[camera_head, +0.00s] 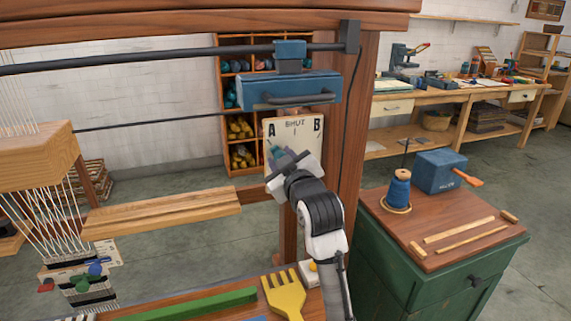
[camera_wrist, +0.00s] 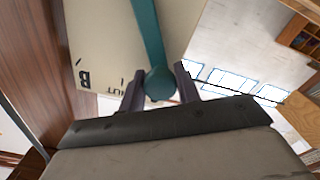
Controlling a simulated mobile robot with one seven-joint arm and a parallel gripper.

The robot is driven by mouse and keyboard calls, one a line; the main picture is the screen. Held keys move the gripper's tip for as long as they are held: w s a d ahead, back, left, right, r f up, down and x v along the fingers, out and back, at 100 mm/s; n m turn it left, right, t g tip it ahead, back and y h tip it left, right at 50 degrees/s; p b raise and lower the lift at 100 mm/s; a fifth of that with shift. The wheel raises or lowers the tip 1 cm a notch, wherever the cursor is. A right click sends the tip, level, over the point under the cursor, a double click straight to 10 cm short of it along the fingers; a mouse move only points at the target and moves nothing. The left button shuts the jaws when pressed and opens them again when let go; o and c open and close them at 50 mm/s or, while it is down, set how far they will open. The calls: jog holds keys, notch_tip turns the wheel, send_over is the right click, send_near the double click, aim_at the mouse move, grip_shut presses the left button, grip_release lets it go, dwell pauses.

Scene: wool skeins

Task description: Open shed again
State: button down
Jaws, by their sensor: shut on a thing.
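The shed plate (camera_head: 307,133) is a cream board on the loom post, marked A at left, SHUT at top middle and B at right. My gripper (camera_head: 284,158) is in front of its lower left part, below the A. A teal lever (camera_wrist: 148,30) with a round knob (camera_wrist: 159,83) shows in the wrist view. My gripper (camera_wrist: 160,88) is shut on the knob, one dark finger on each side. A bit of teal shows in the head view, but my gripper hides most of the lever, so its exact setting is unclear. White warp threads (camera_head: 48,212) hang at left.
A blue box with a handle (camera_head: 290,91) hangs above the plate. The wooden loom post (camera_head: 355,130) stands right behind my arm. A yellow comb (camera_head: 284,296) and a green bar (camera_head: 190,306) lie below. A green cabinet (camera_head: 440,275) holds a blue spool (camera_head: 398,191) at right.

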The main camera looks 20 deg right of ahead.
jog(key=shift+f, duration=0.1)
dwell(0.3)
jog(key=c, duration=1)
grip_release()
jog(key=s+b, duration=0.1)
jog(key=s, duration=0.6)
jog(key=s+b, duration=0.1)
jog(key=s, duration=0.6)
jog(key=shift+d+b, duration=0.2)
jog(key=shift+b, duration=0.2)
